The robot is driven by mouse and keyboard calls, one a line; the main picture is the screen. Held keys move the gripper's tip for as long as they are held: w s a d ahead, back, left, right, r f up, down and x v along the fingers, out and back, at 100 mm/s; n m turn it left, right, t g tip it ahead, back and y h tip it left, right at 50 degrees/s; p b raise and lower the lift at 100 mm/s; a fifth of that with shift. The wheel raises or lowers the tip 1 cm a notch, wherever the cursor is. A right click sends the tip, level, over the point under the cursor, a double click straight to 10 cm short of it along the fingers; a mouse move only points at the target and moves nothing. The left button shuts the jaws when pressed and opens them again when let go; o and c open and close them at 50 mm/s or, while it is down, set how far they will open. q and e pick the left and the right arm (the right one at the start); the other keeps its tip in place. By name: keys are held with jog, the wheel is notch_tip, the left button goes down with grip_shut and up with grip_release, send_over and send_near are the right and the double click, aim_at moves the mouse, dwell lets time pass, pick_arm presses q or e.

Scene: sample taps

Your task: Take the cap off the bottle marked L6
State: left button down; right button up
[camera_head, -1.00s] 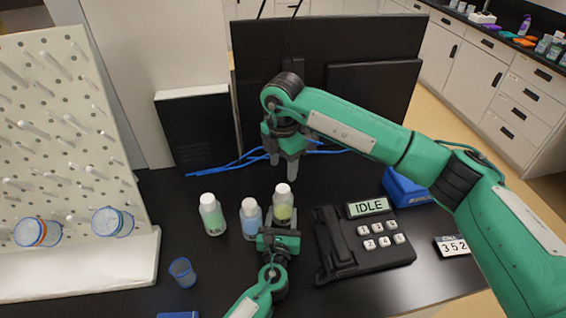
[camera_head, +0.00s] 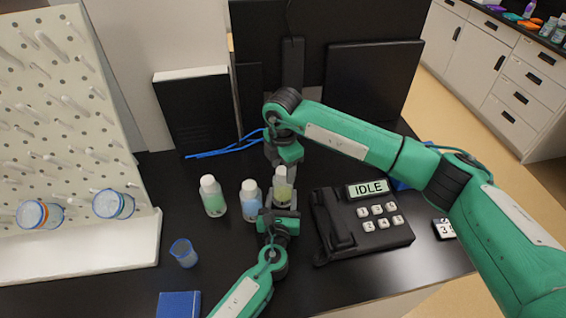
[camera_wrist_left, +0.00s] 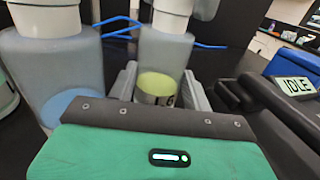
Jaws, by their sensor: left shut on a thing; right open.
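The bottle with yellow-green liquid (camera_head: 284,192) stands on the black bench, at the right of three white-capped bottles. My left gripper (camera_head: 281,207) is shut around its lower body; in the left wrist view the fingers flank the bottle (camera_wrist_left: 163,58). Its label there is partly hidden, with a 6 showing. Its white cap (camera_wrist_left: 172,12) is still on the neck. My right gripper (camera_head: 284,170) is open, pointing down at the cap, which it partly hides in the head view. I cannot tell if it touches the cap.
The blue-liquid bottle (camera_head: 251,200) stands close left of the held one, the green-liquid bottle (camera_head: 213,197) further left. A black telephone (camera_head: 362,222) reading IDLE is at right. A small blue cup (camera_head: 183,253) and pegboard (camera_head: 70,120) are at left. A monitor stands behind.

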jog(key=c, duration=1)
jog(key=shift+c, duration=0.2)
